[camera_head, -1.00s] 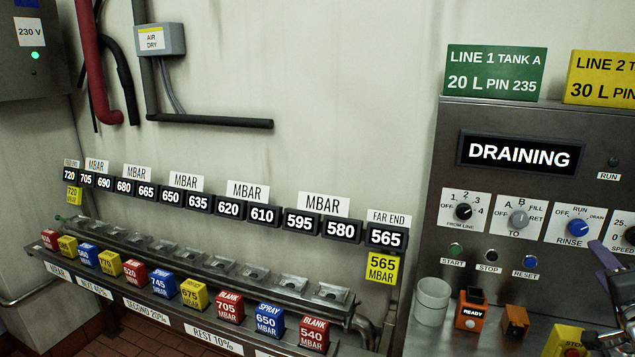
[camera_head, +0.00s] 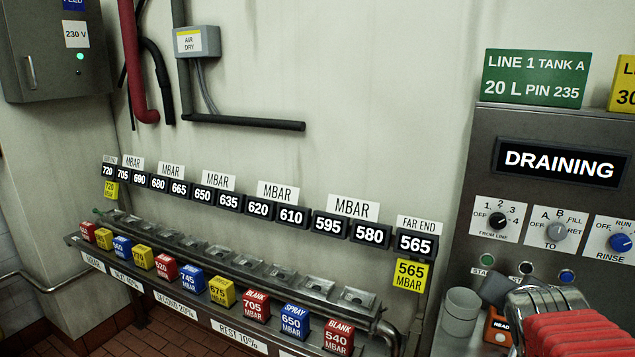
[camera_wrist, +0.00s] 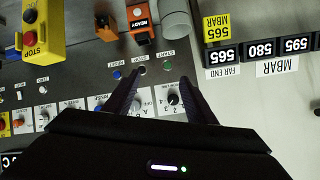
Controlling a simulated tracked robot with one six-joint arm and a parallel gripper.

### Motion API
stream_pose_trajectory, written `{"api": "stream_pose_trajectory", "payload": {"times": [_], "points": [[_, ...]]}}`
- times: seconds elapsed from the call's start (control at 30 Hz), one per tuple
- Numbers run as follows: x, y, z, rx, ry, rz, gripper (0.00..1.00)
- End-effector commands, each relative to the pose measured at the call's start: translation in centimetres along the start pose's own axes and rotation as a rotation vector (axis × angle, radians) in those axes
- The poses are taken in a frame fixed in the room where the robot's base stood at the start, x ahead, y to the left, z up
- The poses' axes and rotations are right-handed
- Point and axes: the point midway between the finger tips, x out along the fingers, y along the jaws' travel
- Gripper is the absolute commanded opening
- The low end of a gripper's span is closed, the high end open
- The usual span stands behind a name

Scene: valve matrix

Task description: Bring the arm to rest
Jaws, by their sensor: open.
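My gripper (camera_wrist: 155,95) shows in the wrist view with its two dark fingers apart and nothing between them. The fingers lie over the control panel near the knobs, and the view is upside down. In the head view my arm with a red ribbed sleeve comes in at the lower right, in front of the panel (camera_head: 478,150). It covers part of the panel's lower area. The fingertips cannot be made out clearly there. The panel's display (camera_head: 559,162) reads DRAINING.
A white cup (camera_head: 461,308) and an orange READY device (camera_head: 497,328) stand beside my arm. A yellow STOP box (camera_wrist: 43,30) shows in the wrist view. A rail (camera_head: 250,275) with coloured blocks, such as a red 540 block (camera_head: 338,337), runs along the wall to the left.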

Motion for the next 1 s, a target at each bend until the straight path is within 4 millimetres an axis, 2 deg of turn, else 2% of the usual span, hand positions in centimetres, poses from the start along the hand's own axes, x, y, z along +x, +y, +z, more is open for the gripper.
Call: {"api": "stream_pose_trajectory", "payload": {"times": [0.03, 0.3, 0.5, 0.6, 0.77, 1.0], "points": [[-1.1, -1.2, 1.4, -0.047, -0.036, -0.011, 0.51], [-7.2, -4.7, 10.0, -0.31, -0.265, -0.076, 0.51], [-12.6, -6.0, 16.6, -0.527, -0.443, -0.18, 0.51], [-15.1, -6.2, 19.3, -0.624, -0.517, -0.237, 0.51], [-17.4, -6.2, 21.7, -0.711, -0.583, -0.289, 0.51], [-17.6, -6.1, 21.9, -0.721, -0.591, -0.295, 0.51]]}}
